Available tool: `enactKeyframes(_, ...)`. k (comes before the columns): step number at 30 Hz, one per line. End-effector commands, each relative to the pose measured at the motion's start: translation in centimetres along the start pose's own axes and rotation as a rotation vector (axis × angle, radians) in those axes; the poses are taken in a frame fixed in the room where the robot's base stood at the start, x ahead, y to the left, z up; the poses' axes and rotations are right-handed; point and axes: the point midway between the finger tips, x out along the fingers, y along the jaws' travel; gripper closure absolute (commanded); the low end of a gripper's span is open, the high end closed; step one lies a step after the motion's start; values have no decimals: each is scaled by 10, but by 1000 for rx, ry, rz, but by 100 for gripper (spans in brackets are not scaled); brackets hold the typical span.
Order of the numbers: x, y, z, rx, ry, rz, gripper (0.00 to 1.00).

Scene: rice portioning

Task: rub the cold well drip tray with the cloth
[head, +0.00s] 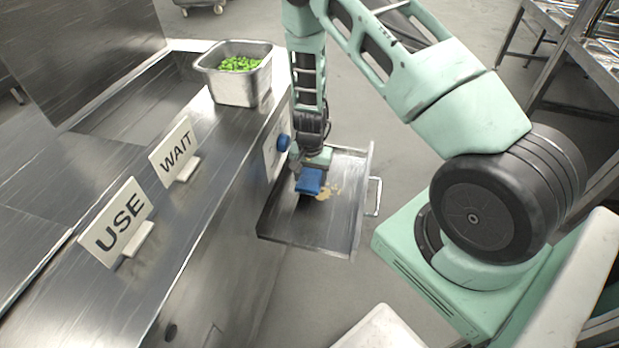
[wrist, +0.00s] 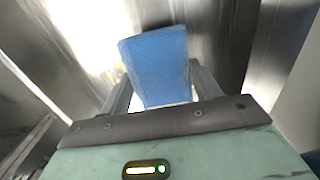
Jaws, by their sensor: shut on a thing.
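The drip tray (head: 300,232) is a shallow metal tray pulled out from the side of the steel counter, with a handle on its right side. A tan stain (head: 328,191) lies on its floor, just right of the cloth. My gripper (head: 307,178) is shut on the blue cloth (head: 309,187) and is over the tray. I cannot tell whether the cloth touches the tray floor. In the wrist view the cloth (wrist: 158,65) sits between the two fingers and hides most of what lies beyond.
A steel pan of green food (head: 240,85) stands on the counter above the tray. A WAIT sign (head: 174,150) and a USE sign (head: 117,222) stand along the counter. A blue knob (head: 283,142) is on the counter's side close to my gripper.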

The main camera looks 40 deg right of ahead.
Motion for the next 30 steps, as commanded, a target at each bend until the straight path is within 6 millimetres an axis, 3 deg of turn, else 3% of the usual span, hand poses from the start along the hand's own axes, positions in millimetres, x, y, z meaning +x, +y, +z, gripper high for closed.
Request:
enactKeyframes(1, -9, 1, -1, 0, 1, 0, 66)
enactKeyframes(15, -48, 5, -9, -1, 2, 0, 66)
enactKeyframes(30, -48, 5, -9, -2, 1, 0, 66)
